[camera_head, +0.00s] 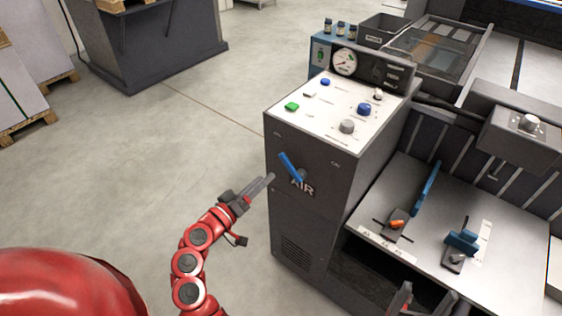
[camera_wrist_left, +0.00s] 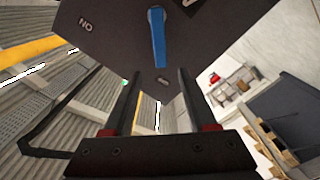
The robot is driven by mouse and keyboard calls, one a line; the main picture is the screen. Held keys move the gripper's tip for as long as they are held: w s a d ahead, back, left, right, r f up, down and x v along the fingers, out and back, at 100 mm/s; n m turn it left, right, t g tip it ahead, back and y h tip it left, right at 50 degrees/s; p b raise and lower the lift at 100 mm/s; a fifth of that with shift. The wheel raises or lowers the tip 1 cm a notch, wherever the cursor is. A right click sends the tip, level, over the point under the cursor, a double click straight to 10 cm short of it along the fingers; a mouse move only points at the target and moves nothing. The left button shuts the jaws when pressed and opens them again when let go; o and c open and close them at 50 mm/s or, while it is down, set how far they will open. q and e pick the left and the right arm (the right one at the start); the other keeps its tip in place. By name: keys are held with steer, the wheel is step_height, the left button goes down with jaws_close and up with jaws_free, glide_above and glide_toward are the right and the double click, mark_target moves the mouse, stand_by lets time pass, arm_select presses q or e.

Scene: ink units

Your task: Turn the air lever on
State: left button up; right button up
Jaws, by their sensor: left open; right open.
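The blue air lever (camera_head: 290,166) is on the dark front face of the control cabinet (camera_head: 310,215), above the AIR lettering. It points up and left from its pivot, toward the small label at upper left; the ON label is at upper right. In the left wrist view the lever (camera_wrist_left: 157,40) is ahead of the fingers, its free end near a small label. My left gripper (camera_head: 266,182) is open and empty, just left of the lever and apart from it. Part of my right gripper (camera_head: 408,300) shows at the bottom edge, away from the lever.
The cabinet's white top panel (camera_head: 335,112) has green, blue and grey knobs and a gauge (camera_head: 344,62) behind. A metal table (camera_head: 450,205) with blue and orange parts stands at right. Open floor (camera_head: 150,150) lies left of the cabinet.

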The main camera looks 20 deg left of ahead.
mark_target(284, 161)
arm_select(q)
steer(key=p+x, duration=0.1)
steer(key=x, duration=0.7)
steer(key=shift+w+d+f, duration=0.1)
steer(key=shift+w+d, duration=0.05)
steer(key=shift+w, duration=0.2)
steer(key=shift+c, duration=0.3)
jaws_close()
stand_by(0.6)
